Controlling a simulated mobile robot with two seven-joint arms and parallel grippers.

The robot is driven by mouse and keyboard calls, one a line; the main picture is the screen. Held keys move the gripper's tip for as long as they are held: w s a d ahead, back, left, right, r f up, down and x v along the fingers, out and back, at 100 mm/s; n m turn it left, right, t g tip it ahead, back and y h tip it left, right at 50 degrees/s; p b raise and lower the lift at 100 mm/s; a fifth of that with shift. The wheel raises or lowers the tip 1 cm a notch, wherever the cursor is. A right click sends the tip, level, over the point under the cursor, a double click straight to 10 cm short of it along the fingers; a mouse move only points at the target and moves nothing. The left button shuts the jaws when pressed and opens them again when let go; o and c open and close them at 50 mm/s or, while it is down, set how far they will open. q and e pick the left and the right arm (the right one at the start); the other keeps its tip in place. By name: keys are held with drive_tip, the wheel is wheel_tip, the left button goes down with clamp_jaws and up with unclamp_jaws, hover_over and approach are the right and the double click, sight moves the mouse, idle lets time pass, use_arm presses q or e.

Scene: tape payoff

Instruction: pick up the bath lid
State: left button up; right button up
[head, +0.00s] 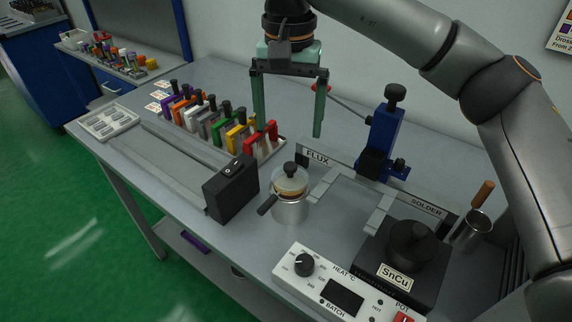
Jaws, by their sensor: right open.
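A dark round lid with a knob (412,238) sits on the black solder pot (372,262) labelled SnCu, at the lower right. It looks like the bath lid. My right gripper (289,132) hangs with its fingers pointing down, open and empty. It is up and to the left of the lid, apart from it, over the back middle of the bench. My left gripper is not in view.
A metal flux cup (290,205) with a black-knobbed cover stands below my right gripper in the picture. A blue post clamp (384,140) stands behind the pot. A ladle cup (474,230) is at its right, and a white control box (335,285) in front.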

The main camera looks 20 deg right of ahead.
hover_over(290, 165)
wheel_tip(290, 165, down, 5)
drive_tip(key=shift+s+a+r, duration=0.1)
drive_tip(key=shift+r, duration=0.05)
drive_tip(key=shift+f, duration=3)
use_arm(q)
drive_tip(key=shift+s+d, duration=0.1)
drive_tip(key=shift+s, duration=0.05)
use_arm(e)
drive_tip(key=shift+c, duration=0.2)
drive_tip(key=c, duration=1)
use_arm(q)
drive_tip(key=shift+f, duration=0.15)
use_arm(e)
drive_tip(key=shift+r, duration=0.1)
